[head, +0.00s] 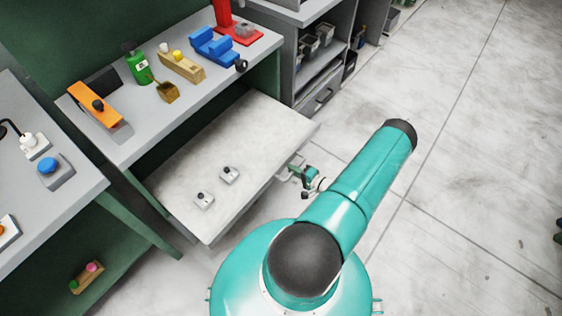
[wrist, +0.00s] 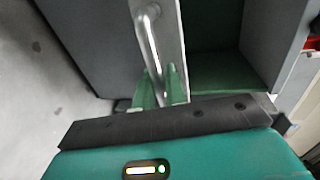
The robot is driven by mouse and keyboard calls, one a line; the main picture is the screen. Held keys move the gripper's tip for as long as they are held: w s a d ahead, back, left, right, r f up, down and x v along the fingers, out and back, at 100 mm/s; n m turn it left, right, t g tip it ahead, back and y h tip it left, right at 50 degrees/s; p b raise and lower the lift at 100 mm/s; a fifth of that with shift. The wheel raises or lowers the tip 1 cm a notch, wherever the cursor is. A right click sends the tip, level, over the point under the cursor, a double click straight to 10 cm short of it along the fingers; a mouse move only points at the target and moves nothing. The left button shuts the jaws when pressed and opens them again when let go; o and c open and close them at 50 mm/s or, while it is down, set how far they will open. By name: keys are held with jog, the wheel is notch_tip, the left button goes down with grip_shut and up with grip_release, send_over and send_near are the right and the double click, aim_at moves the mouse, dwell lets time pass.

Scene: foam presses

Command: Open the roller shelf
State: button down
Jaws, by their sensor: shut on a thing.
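The roller shelf (head: 240,135) is a flat pale board under the workbench, standing well out from beneath the bench top. Two small grey blocks with dark knobs lie on it, one (head: 229,175) beside the other (head: 203,200). My gripper (head: 296,175) is at the shelf's outer edge. In the wrist view its green fingers (wrist: 161,88) are shut on the metal bar handle (wrist: 150,35), which runs along the shelf's narrow front face (wrist: 171,40). The fingers hide part of the handle.
The workbench top (head: 150,140) carries an orange plane (head: 97,104), a green bottle (head: 139,66) and a blue vise (head: 214,46). A second bench (head: 60,200) is at left.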

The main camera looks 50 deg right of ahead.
jog(key=shift+f+v, duration=0.2)
jog(key=shift+v, duration=0.7)
jog(key=shift+f+v, duration=0.2)
jog(key=shift+v, duration=0.7)
jog(key=shift+s+d+r, duration=0.1)
jog(key=shift+d, duration=0.05)
jog(key=c, duration=1.5)
grip_release()
jog(key=shift+s, duration=0.1)
jog(key=v, duration=1.3)
jog(key=shift+s, duration=0.3)
jog(key=shift+r, duration=0.1)
